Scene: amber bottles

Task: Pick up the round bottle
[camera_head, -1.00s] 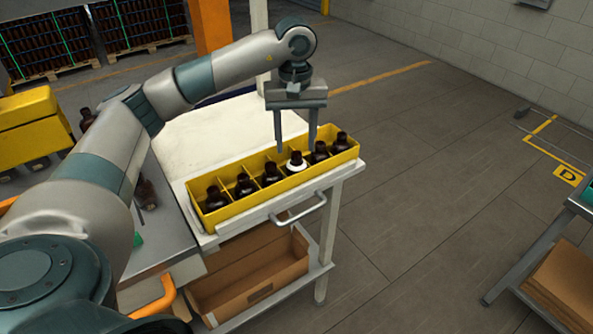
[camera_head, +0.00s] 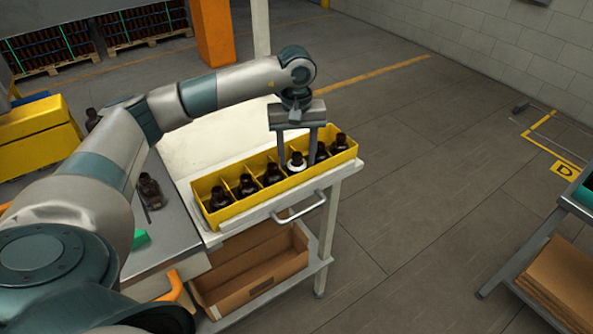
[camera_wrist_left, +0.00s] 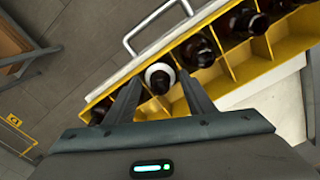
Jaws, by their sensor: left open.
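A yellow divided crate (camera_head: 262,197) holds a row of dark amber bottles, one per compartment. One bottle with a white collar (camera_head: 296,164) stands upright in the row; it also shows in the left wrist view (camera_wrist_left: 160,76). My left gripper (camera_head: 298,158) points down over the crate, open, with its fingers low on either side of the white-collared bottle. In the left wrist view its open fingers (camera_wrist_left: 160,92) flank that bottle, with no clear contact. The crate walls hide the bottles' lower parts, and I cannot tell by shape which is the round one.
The crate stands along the edge of a white cart (camera_head: 215,140) with a metal handle (camera_head: 299,208). A cardboard box (camera_head: 250,275) is on its lower shelf. Another amber bottle (camera_head: 150,191) stands on the grey surface at left. Open floor lies to the right.

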